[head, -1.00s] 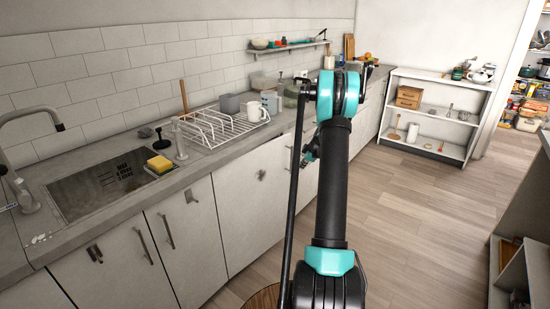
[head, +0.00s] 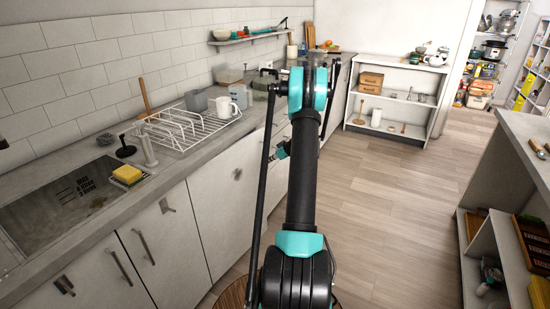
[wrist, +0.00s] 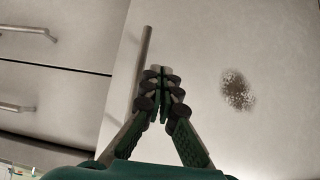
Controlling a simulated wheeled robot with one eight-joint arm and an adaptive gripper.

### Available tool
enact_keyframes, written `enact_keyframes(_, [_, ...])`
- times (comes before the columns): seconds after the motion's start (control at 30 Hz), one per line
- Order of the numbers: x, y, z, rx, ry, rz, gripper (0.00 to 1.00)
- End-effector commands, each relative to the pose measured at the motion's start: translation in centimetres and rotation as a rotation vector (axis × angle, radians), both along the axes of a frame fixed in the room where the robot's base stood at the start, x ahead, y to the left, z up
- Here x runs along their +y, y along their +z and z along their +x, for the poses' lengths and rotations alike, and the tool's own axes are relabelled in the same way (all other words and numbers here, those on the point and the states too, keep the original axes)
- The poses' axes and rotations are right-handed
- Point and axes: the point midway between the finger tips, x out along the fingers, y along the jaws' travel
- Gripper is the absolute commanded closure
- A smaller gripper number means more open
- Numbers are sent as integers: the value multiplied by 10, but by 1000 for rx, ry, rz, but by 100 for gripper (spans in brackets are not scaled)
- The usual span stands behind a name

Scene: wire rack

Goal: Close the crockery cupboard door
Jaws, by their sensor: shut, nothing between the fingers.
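A pale cupboard door (wrist: 265,45) fills the right of the wrist view, with an upright bar handle (wrist: 145,60) near its left edge and a brown speckled stain. I cannot tell whether this door is ajar, or whether it is the crockery cupboard's. My gripper (wrist: 160,75) is shut and empty, its fingertips just right of the handle; contact cannot be made out. In the head view my gripper is mostly hidden behind my arm, by the pale lower cupboard fronts (head: 222,215) under the counter.
Drawers (wrist: 50,80) with horizontal handles lie left of the door. The counter holds a wire dish rack (head: 185,130), sponge (head: 127,174) and mugs. A low shelf unit (head: 402,107) stands at the back and another unit (head: 520,165) at right. The wooden floor (head: 390,215) between is clear.

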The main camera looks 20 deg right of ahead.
Motion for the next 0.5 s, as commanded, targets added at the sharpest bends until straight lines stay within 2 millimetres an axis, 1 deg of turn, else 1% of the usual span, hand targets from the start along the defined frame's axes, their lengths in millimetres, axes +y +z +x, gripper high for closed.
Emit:
enact_keyframes(0.07, [7, -10, 10, -1, 3, -1, 100])
enact_keyframes(0.23, [19, -9, 31, 0, 3, -2, 100])
enact_keyframes(0.4, [24, -9, 41, 0, 1, -2, 100])
enact_keyframes(0.5, [25, -9, 43, 0, 1, -2, 100])
